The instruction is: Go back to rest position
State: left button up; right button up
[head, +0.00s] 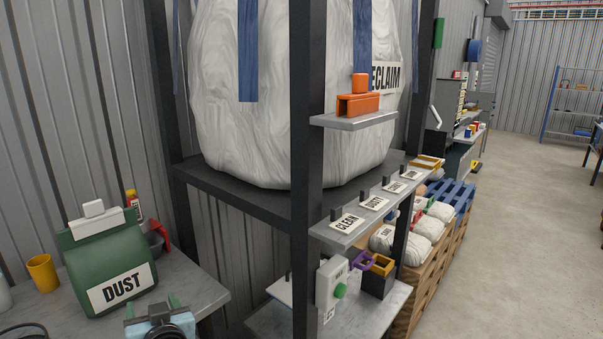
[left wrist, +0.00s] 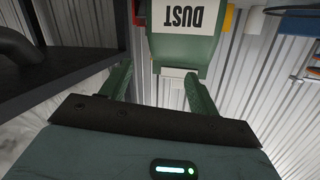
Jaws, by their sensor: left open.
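My left gripper shows at the bottom edge of the head view (head: 157,314), mostly cut off, in front of the green bag marked DUST (head: 112,270). In the left wrist view its two green fingers (left wrist: 160,88) are spread with nothing held between them. The DUST bag also shows there upside down (left wrist: 182,45), beyond the fingertips; its white top tab lines up with the gap. In the head view the bag stands upright on the grey bench (head: 205,284). My right gripper is in neither view.
A dark rack post (head: 308,130) stands right of the bench, with a large white sack (head: 250,110) on its shelf. A yellow cup (head: 42,272) stands left of the DUST bag. Small labelled shelves jut from the rack. The floor (head: 500,220) at right is clear.

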pick_arm(q)
jog(key=s+d+f+m+g+h+p, duration=0.1)
jog(key=s+d+f+m+h, duration=0.15)
jog(key=s+f, duration=0.6)
jog(key=s+d+f+m+h, duration=0.25)
jog(key=s+f+h, duration=0.2)
jog(key=f, duration=0.65)
jog(key=s+d+f+m+g+h, duration=0.1)
jog(key=s+f, duration=0.3)
jog(key=s, duration=0.8)
jog(key=s+d+f+m+g+h+p, duration=0.1)
jog(key=s+f, duration=0.4)
jog(key=s, duration=0.8)
jog(key=shift+d+f+g+h+p, duration=0.25)
jog(key=shift+d+g+h, duration=0.35)
jog(key=shift+d+h, duration=0.55)
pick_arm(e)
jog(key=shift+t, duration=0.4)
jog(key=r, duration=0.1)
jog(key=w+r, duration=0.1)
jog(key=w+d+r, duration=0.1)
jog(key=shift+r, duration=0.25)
pick_arm(q)
jog(key=shift+a, duration=0.1)
